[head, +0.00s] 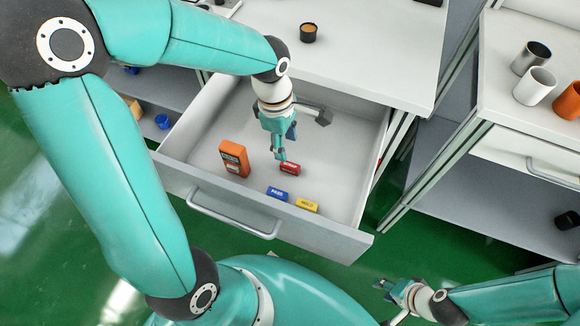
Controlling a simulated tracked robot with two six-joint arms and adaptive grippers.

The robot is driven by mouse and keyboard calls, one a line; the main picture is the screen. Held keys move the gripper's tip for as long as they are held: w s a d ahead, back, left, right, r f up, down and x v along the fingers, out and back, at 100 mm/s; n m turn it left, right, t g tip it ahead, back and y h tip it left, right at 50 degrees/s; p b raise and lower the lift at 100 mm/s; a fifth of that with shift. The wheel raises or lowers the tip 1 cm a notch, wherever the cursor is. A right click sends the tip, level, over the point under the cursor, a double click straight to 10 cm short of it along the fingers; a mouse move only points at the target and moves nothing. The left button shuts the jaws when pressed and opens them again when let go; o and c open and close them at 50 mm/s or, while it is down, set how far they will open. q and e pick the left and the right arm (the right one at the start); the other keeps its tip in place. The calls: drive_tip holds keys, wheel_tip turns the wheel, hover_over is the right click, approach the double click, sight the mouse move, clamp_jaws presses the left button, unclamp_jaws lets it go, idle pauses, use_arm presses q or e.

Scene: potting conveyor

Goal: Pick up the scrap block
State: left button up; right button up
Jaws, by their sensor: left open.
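The red block (290,168), whose small white label seems to read "SCRAP", lies on the floor of the open drawer (340,210). My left gripper (280,154) points down into the drawer, open, with its fingertips just above and left of the red block. It does not hold the block, and I cannot tell whether a fingertip touches it. My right gripper (386,288) is low at the right, outside the drawer over the green floor, and its opening is unclear.
A blue block (277,194) and a yellow block (307,206) lie near the drawer's front wall. An orange meter-like device (234,158) stands left of the red block. A dark cup (308,33) is on the worktop; more cups are on the right bench.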

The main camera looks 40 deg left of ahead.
sight(290, 165)
use_arm(q)
drive_tip(key=f, duration=0.3)
drive_tip(key=f+b, duration=0.1)
drive_tip(key=f, duration=0.2)
drive_tip(key=d+f, duration=0.1)
drive_tip(key=f, duration=0.2)
clamp_jaws()
